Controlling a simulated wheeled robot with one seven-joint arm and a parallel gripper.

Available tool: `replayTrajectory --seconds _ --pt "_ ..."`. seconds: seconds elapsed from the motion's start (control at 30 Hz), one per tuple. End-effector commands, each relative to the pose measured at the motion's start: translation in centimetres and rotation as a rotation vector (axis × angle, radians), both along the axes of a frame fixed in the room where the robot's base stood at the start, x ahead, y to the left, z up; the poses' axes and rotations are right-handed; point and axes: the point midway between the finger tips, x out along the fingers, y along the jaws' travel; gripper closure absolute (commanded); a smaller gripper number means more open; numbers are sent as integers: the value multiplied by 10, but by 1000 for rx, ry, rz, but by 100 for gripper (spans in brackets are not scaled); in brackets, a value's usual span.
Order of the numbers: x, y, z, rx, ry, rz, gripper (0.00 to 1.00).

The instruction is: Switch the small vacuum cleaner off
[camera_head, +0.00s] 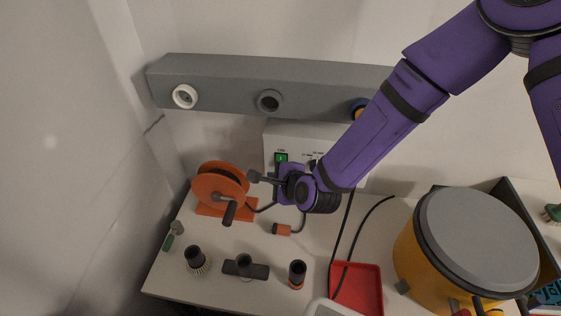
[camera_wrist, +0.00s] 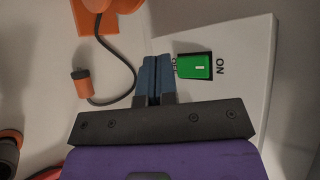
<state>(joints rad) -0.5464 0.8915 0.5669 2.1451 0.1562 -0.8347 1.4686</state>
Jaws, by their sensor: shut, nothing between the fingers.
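The yellow drum-shaped vacuum cleaner (camera_head: 420,255) with a grey lid stands at the right in the head view. A green rocker switch (camera_head: 281,158) sits on a white box (camera_head: 276,135) at the back of the bench. The wrist view shows the green switch (camera_wrist: 195,66) lit, with ON printed to its right and a partly hidden label to its left. My gripper (camera_wrist: 155,62) is shut and empty. Its blue fingertips appear just left of the switch and overlap the box's edge; whether they touch is unclear. My arm hides the box's right part in the head view.
An orange cable reel (camera_head: 220,185) with a crank stands left of my gripper. Nozzles and brushes (camera_head: 195,258) stand along the front. A red tray (camera_head: 357,290) lies left of the drum. A grey rail (camera_head: 225,88) with sockets runs above the bench.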

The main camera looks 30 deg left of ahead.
Motion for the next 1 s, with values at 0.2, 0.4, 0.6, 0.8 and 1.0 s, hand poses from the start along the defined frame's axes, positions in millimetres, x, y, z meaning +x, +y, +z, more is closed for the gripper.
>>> replayTrajectory --seconds 0.2,0.4,0.6,0.8,1.0 --pt "23 7 -4 1 1 -2 100" --pt "32 10 -5 0 1 -1 100" --pt "34 11 -6 0 1 -1 100" --pt "33 10 -6 0 1 -1 100" --pt "33 10 -6 0 1 -1 100"
